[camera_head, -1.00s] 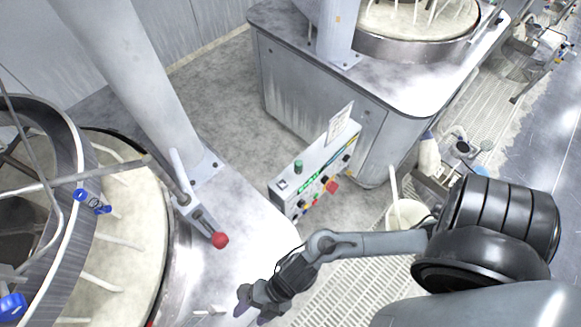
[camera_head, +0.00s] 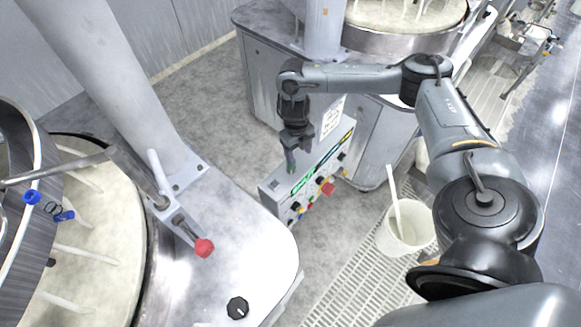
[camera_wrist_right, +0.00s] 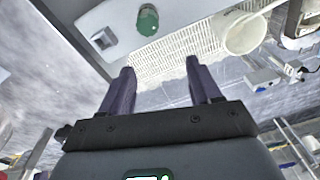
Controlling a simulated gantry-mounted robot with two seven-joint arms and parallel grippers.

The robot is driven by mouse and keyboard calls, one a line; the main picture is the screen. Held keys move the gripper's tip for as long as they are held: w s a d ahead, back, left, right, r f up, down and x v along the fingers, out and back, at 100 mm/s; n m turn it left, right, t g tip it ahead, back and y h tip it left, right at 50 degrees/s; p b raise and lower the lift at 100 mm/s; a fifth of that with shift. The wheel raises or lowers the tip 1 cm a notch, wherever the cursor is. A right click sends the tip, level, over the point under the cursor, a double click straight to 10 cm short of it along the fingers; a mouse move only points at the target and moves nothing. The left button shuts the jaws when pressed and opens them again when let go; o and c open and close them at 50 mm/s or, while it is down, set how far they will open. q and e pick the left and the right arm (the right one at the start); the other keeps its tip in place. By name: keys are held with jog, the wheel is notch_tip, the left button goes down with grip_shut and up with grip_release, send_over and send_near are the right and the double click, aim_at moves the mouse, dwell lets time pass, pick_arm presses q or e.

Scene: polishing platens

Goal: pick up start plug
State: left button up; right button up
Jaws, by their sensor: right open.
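A green round plug (camera_wrist_right: 147,20), seemingly the start plug, stands on the top of a white control box (camera_wrist_right: 122,34) in the right wrist view. My right gripper (camera_wrist_right: 160,68) is open and empty, with the plug beyond its fingertips and slightly left of the middle between them. In the head view, the right gripper (camera_head: 293,155) points down over the left part of the control box (camera_head: 271,194) and hides most of the plug. My left gripper is not in view.
The box front carries several coloured buttons, including a red one (camera_head: 327,188). A white bucket (camera_head: 405,232) stands on the grating to the right. A black knob (camera_head: 237,307) and a red-ended lever (camera_head: 204,248) are on the near platen's deck. A grey machine cabinet (camera_head: 262,85) stands behind.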

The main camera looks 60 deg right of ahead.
jog(key=w+b, duration=0.1)
jog(key=w+f+b, duration=0.1)
jog(key=f+t+b, duration=0.1)
jog(key=shift+w+d, duration=0.25)
jog(key=shift+w, duration=0.15)
jog(key=shift+w+f+b, duration=0.1)
jog(key=shift+f+b, duration=0.8)
jog(key=shift+f, duration=0.35)
jog(key=shift+d+f, duration=0.1)
jog(key=shift+f, duration=1.65)
jog(key=shift+c, duration=0.3)
jog(key=c, duration=1.1)
jog(key=shift+r, duration=0.15)
